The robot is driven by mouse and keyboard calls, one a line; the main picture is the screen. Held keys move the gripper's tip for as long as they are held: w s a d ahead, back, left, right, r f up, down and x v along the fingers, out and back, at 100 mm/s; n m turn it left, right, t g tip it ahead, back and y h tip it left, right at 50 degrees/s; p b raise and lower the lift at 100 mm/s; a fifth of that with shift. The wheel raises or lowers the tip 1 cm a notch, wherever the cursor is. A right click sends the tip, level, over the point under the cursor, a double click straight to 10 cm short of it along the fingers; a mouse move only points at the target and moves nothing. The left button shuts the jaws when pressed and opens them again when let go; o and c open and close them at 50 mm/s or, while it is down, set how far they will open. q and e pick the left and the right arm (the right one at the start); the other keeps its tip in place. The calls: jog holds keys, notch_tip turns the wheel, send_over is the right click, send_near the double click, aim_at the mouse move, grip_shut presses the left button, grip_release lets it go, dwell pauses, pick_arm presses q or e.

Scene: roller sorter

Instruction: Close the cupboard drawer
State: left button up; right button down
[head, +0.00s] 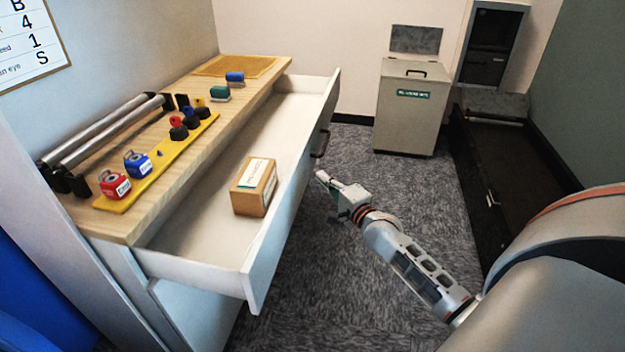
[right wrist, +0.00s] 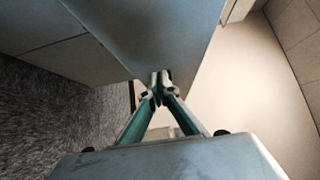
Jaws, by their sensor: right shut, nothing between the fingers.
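The cupboard drawer (head: 262,226) is pulled far out from under the wooden top on the left. Its white front panel faces right and has a dark bar handle (head: 320,143). A brown box (head: 254,187) with a white label lies inside the drawer. My right gripper (head: 321,176) is shut and empty, to the right of the drawer front and near the handle in the picture. In the right wrist view its fingertips (right wrist: 160,76) meet in front of a pale panel; I cannot tell whether they touch it. My left gripper is not in view.
The wooden cupboard top (head: 236,98) holds rollers (head: 105,128), a yellow rack (head: 160,165) with coloured pieces, and stamps. A grey lidded bin (head: 405,108) stands at the back. A dark open drawer (head: 500,160) is at the right. Carpet (head: 350,260) is clear between.

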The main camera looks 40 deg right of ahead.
aim_at(306, 171)
jog(key=shift+w+a, duration=0.8)
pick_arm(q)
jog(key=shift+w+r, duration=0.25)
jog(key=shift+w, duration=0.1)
pick_arm(e)
jog(key=shift+w+a, duration=0.2)
jog(key=shift+w, duration=0.05)
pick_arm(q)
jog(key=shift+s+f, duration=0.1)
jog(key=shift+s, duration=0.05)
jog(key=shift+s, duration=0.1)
pick_arm(e)
jog(key=shift+w+a, duration=0.1)
